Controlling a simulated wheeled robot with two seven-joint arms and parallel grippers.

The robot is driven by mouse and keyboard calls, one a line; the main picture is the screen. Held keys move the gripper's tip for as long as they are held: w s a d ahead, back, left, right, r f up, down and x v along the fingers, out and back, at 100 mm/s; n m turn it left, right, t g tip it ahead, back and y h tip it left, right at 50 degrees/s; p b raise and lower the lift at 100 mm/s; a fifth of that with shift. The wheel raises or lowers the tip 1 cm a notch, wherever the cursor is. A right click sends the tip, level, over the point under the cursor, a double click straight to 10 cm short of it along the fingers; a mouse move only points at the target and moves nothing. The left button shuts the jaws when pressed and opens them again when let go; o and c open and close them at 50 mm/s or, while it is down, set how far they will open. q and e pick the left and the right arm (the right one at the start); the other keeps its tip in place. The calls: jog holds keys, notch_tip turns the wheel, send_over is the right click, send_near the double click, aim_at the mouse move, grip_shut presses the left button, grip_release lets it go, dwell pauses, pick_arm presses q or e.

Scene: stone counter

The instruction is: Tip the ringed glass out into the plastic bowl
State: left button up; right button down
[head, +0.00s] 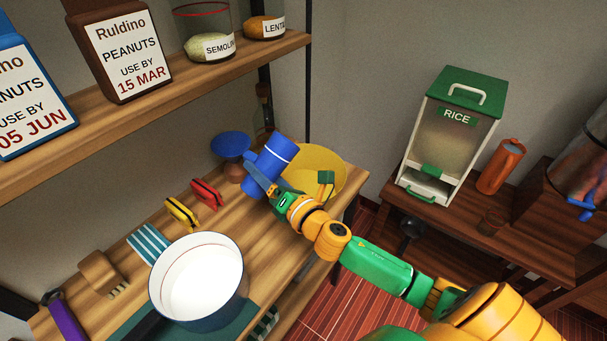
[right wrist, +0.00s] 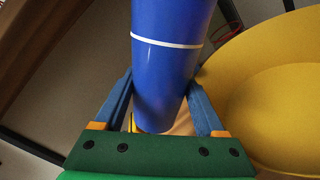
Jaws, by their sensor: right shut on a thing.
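The ringed glass (head: 268,168) is blue with one white ring. My right gripper (head: 262,184) is shut on it, and it leans in the head view. In the right wrist view the glass (right wrist: 165,70) stands between the two blue fingers, its white ring beyond them. The inside of the glass is hidden. The yellow plastic bowl (head: 328,164) is at the far right end of the wooden counter, just right of the glass and partly behind my gripper. The bowl (right wrist: 285,110) also shows at the right of the right wrist view. My left gripper is not in view.
A white pot (head: 205,278) stands at the counter's front. Red (head: 206,193) and yellow (head: 181,212) clips and a blue-topped object (head: 231,145) lie nearer the wall. A shelf (head: 190,90) with labelled containers overhangs the counter. A rice dispenser (head: 447,140) stands right.

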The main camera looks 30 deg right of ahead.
jog(key=shift+w+f, duration=0.15)
jog(key=shift+w, duration=0.25)
jog(key=shift+s+m, duration=0.2)
jog(key=shift+m, duration=0.1)
jog(key=shift+s+a, duration=0.1)
jog(key=shift+s, duration=0.2)
jog(key=shift+w+m, duration=0.3)
jog(key=shift+w, duration=0.2)
jog(key=shift+s, duration=0.25)
jog(key=shift+s+a+m+b, duration=0.1)
jog(key=shift+s+m+b, duration=0.15)
jog(key=shift+m+b, duration=0.1)
jog(key=shift+w, duration=0.45)
jog(key=shift+s+a+m, duration=0.1)
jog(key=shift+s+m, duration=0.25)
jog(key=shift+s, duration=0.05)
jog(key=shift+w+f, duration=0.1)
jog(key=shift+w, duration=0.3)
jog(key=shift+s+m+b, duration=0.3)
jog(key=shift+s+m, duration=0.1)
jog(key=shift+w, duration=0.35)
jog(key=shift+s+m, duration=0.35)
jog(key=shift+m, duration=0.15)
jog(key=shift+w, duration=0.25)
